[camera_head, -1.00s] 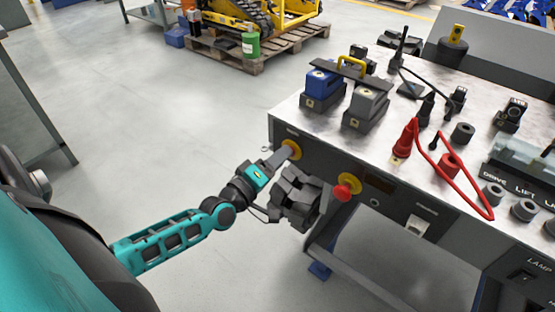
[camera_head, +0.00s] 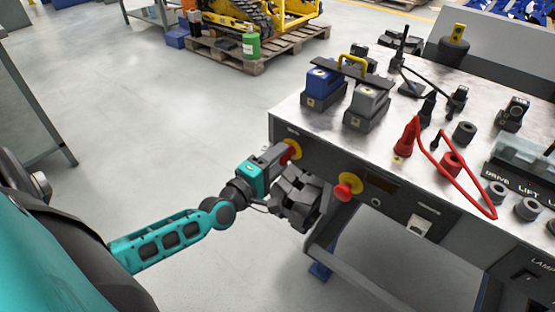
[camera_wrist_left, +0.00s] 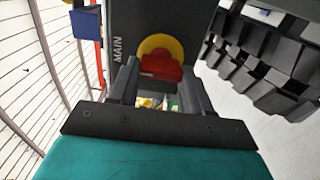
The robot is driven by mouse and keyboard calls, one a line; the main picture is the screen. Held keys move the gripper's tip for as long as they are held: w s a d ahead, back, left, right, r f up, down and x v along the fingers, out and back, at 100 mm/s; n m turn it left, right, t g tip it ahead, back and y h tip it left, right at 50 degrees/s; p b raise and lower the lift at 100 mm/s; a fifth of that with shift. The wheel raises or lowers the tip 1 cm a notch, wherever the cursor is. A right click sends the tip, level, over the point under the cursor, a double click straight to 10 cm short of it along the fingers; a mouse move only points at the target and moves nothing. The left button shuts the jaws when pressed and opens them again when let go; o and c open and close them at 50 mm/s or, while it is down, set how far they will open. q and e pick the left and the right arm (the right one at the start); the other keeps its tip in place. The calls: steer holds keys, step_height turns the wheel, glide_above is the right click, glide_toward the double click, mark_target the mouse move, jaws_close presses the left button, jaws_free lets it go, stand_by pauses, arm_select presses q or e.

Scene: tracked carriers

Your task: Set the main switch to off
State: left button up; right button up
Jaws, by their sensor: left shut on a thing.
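The main switch (camera_head: 293,150) has a red handle on a yellow disc, at the left end of the bench's dark front panel. In the left wrist view the red handle (camera_wrist_left: 160,67) lies across the picture in front of the yellow disc, beside the label MAIN. My left gripper (camera_head: 283,153) is at the switch, its fingers shut on the red handle. The two fingers also show in the left wrist view (camera_wrist_left: 160,82), one on each side of the handle. The gripper hides part of the switch in the head view.
A red mushroom button (camera_head: 344,190) on a yellow base sits right of the switch. A dark blocky thing (camera_head: 297,197) is close below my left gripper. The bench top (camera_head: 300,118) carries blue and grey battery-like blocks and red cable. The floor at left is clear.

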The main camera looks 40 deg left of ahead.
arm_select(q)
steer(key=o, duration=1.1)
steer(key=shift+c, duration=0.2)
arm_select(e)
steer(key=shift+d, duration=0.1)
arm_select(q)
steer(key=s+a+p, duration=0.1)
steer(key=s, duration=1.2)
arm_select(e)
steer(key=shift+r, duration=0.7)
arm_select(q)
steer(key=shift+w, duration=0.1)
steer(key=s+d+m+g+p, duration=0.3)
steer(key=d+m+g+p, duration=0.4)
steer(key=m, duration=1.2)
steer(key=d+p, duration=0.4)
steer(key=d, duration=0.3)
steer(key=shift+s+r+m, duration=0.25)
steer(key=shift+s+m, duration=0.05)
steer(key=shift+m, duration=0.1)
arm_select(e)
step_height(320, 180, up, 6)
steer(key=s+d+h, duration=0.1)
steer(key=d, duration=0.2)
steer(key=shift+s+r, duration=0.15)
steer(key=shift+s, duration=0.1)
